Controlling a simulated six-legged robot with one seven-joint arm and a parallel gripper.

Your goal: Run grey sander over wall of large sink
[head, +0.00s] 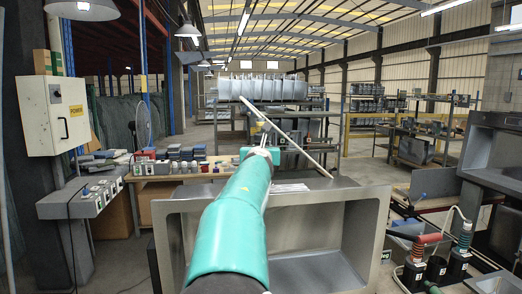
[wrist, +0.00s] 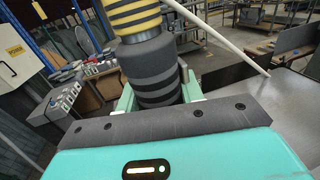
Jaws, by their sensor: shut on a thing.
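The large sink (head: 368,235) is a grey metal basin in front of me in the head view, open toward me. My arm crosses in front of it and hides part of its left and middle. A grey metal surface, likely its edge, shows at the right of the wrist view (wrist: 292,100). My gripper (wrist: 158,88) is shut around the grey sander (wrist: 150,62), a dark ribbed cylinder with a yellow-and-black banded part above. The sander's working end is out of sight. In the head view my gripper is small beyond the sink's back rim; I cannot tell whether the sander touches the sink.
A pale rod or hose (head: 300,145) slants past my gripper. Red-topped and teal-topped tools (head: 462,250) stand in dark holders at right. A bench with small items (head: 165,185) and a control box (head: 54,115) are at left. Loaded racks stand behind.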

